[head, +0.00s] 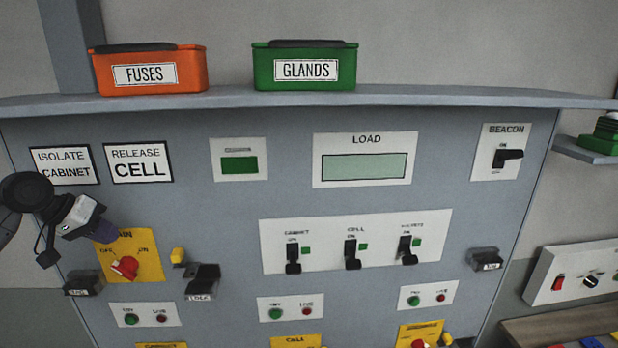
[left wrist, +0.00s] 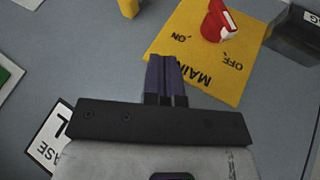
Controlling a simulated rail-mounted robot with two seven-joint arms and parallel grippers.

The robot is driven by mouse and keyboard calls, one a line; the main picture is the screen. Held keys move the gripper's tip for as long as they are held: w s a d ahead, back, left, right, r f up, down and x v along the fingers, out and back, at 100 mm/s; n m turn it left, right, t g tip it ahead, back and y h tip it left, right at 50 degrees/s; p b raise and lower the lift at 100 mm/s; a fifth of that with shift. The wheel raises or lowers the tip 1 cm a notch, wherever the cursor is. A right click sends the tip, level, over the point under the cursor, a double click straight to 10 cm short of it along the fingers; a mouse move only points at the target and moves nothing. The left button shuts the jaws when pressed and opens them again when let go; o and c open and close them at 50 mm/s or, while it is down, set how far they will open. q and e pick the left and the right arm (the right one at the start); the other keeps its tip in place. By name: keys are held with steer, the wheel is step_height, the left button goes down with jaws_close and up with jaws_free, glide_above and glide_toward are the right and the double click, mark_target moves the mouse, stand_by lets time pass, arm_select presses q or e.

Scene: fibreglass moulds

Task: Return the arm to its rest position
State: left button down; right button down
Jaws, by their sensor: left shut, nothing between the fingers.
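My left gripper (head: 106,232) comes in from the left side of the head view, in front of the grey cabinet panel (head: 215,225). Its dark purple fingers are together and empty, and they also show in the left wrist view (left wrist: 166,76). They are over or just beside the yellow MAIN plate (head: 149,252), near its upper left part in the head view. The red rotary switch (head: 125,267) on that plate is apart from the fingers, and it shows at the top of the left wrist view (left wrist: 217,22). My right gripper is not in view.
An orange FUSES box (head: 190,72) and a green GLANDS box (head: 262,70) stand on the shelf (head: 400,96) above the panel. Dark latches (head: 203,281) and a row of black switches (head: 352,254) stick out from the panel. A wooden surface (head: 560,326) is at lower right.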

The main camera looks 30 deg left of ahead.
arm_select(q)
steer(key=d+f+m+t+y+p, duration=0.1)
steer(key=d+f+m+y, duration=0.35)
steer(key=d+f, duration=0.5)
steer(key=d+f+m+t+y+p, duration=0.15)
steer(key=d+f+m+y, duration=0.45)
steer(key=d, duration=0.6)
steer(key=s+d+f+n+g+h+p, duration=0.3)
steer(key=s+d+f+g+h, duration=0.3)
steer(key=s+d+f, duration=1.3)
steer(key=s+h, duration=0.2)
steer(key=s, duration=0.2)
steer(key=shift+d+f, duration=0.4)
